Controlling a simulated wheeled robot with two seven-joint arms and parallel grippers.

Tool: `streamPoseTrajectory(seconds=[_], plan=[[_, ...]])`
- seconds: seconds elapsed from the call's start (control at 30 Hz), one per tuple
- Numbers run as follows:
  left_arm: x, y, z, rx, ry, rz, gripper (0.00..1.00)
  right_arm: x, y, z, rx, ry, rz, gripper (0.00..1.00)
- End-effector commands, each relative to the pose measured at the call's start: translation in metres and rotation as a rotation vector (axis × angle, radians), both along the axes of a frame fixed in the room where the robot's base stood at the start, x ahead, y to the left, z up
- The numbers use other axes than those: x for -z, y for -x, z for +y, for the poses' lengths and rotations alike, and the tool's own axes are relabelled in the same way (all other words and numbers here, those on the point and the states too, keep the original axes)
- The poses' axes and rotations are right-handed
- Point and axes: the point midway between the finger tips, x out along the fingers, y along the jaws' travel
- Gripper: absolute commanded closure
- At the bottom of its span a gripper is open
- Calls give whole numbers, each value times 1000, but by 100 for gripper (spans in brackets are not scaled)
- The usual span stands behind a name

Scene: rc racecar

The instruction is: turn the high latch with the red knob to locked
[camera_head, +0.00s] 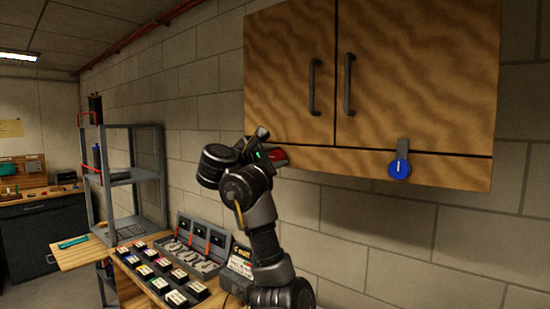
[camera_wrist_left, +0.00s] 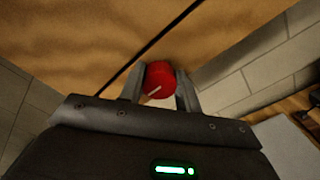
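The red knob (camera_wrist_left: 160,76) is on the lower edge of the wooden wall cabinet (camera_head: 420,80). In the left wrist view it sits between the two fingers of my left gripper (camera_wrist_left: 160,88), which appear to touch it on both sides. A short pale mark shows slanted on the knob's face. In the head view only a bit of the red knob (camera_head: 279,154) shows past my left gripper (camera_head: 268,150); its latch arm is hidden. My right gripper is not in view.
A blue knob (camera_head: 400,169) with a grey latch arm pointing up sits at the cabinet's lower right. Two dark handles (camera_head: 348,85) stick out from the doors. Below are a bench with small labelled boxes (camera_head: 165,268) and a grey shelf (camera_head: 130,176).

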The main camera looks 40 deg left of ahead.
Motion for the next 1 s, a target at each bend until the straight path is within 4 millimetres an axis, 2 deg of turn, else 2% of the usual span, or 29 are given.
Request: streamPoseTrajectory(seconds=[0.03,0.1,0.13,0.47,0.67,1.0], plan=[[1,0,0,1,1,3,79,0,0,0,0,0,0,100],[1,0,0,1,1,3,88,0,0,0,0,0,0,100],[1,0,1,0,1,4,90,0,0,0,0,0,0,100],[5,1,2,-2,-57,6,90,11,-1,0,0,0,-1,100],[8,1,3,-2,-184,8,90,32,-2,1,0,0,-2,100],[9,2,3,-4,-501,14,90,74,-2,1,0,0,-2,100]])
